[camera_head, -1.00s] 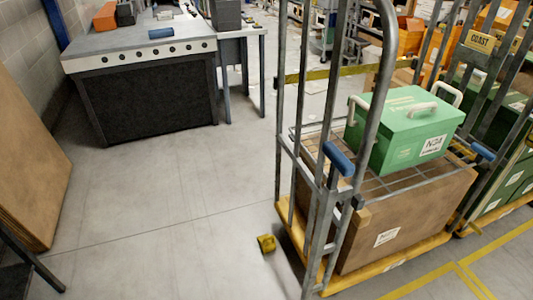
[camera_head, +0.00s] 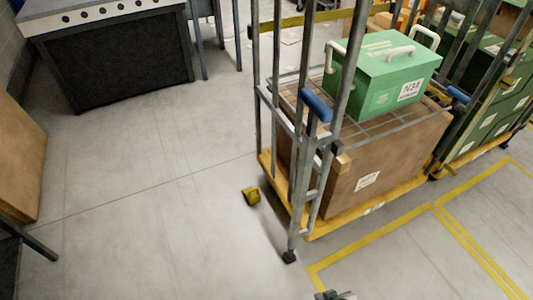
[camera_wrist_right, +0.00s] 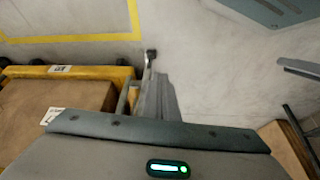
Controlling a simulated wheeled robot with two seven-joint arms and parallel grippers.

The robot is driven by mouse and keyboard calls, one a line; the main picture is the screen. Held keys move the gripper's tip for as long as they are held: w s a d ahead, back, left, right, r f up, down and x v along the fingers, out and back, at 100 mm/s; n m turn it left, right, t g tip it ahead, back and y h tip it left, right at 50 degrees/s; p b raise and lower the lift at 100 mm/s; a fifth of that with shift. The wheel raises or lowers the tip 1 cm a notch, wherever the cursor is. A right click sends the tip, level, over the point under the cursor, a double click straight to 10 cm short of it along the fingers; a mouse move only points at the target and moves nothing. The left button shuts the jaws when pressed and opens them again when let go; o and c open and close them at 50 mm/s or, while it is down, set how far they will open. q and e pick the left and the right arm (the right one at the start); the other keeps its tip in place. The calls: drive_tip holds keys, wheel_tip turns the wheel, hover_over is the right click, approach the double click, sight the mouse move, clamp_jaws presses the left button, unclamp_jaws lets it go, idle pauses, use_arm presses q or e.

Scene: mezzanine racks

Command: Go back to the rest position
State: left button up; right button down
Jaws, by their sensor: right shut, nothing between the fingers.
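My right gripper (camera_head: 335,295) just enters at the bottom edge of the head view, over the floor in front of the roll cage (camera_head: 309,150). Only a small part of it shows there. In the right wrist view its fingers (camera_wrist_right: 158,98) are together and empty, pointing away above the floor. The roll cage's yellow base (camera_wrist_right: 122,76) lies to the left of the fingers in that view. I cannot tell the gap between them. My left gripper is in neither current view.
The cage holds a brown carton (camera_head: 385,165) with a green box (camera_head: 385,75) above it on a wire shelf. A small yellow object (camera_head: 251,196) lies on the floor beside it. A dark workbench (camera_head: 120,55) stands at back left. Floor between is clear.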

drive_tip(key=s+a+f+t, duration=0.1)
drive_tip(key=f, duration=0.7)
drive_tip(key=s+a+f, duration=0.1)
drive_tip(key=s+f, duration=0.1)
drive_tip(key=f, duration=0.6)
drive_tip(key=shift+a+f+t+y, duration=0.2)
drive_tip(key=shift+a+t+y, duration=0.05)
drive_tip(key=shift+t+y, duration=0.15)
